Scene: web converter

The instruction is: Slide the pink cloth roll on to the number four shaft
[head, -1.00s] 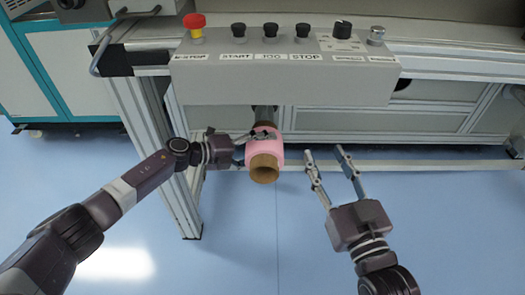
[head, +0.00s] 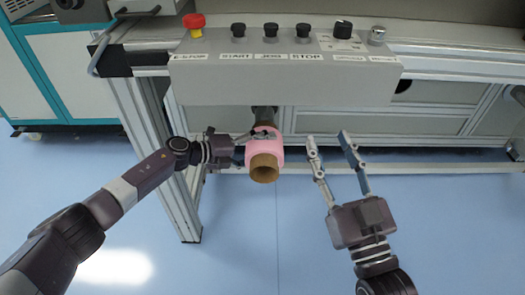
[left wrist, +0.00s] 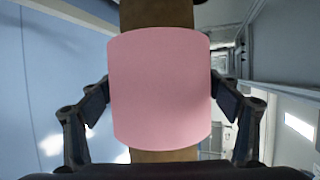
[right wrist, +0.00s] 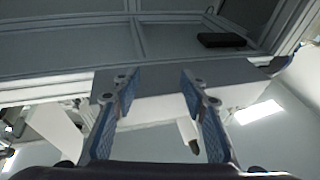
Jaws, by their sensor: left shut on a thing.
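The pink cloth roll (head: 262,151) is wound on a brown core tube that sticks out at both ends. It hangs below the grey control box in the head view. My left gripper (head: 262,138) is shut on it, with a finger on each side of the pink cloth in the left wrist view (left wrist: 160,90). A dark grey shaft (head: 264,115) shows just behind the roll, under the box. I cannot tell whether the core is around its end. No shaft number is readable. My right gripper (head: 328,148) is open and empty, to the right of the roll.
The control box (head: 285,85) with a red emergency stop (head: 194,24) and several black knobs overhangs the roll. An aluminium frame leg (head: 160,150) stands left, close to my left arm. A low rail runs behind. The blue floor in front is clear.

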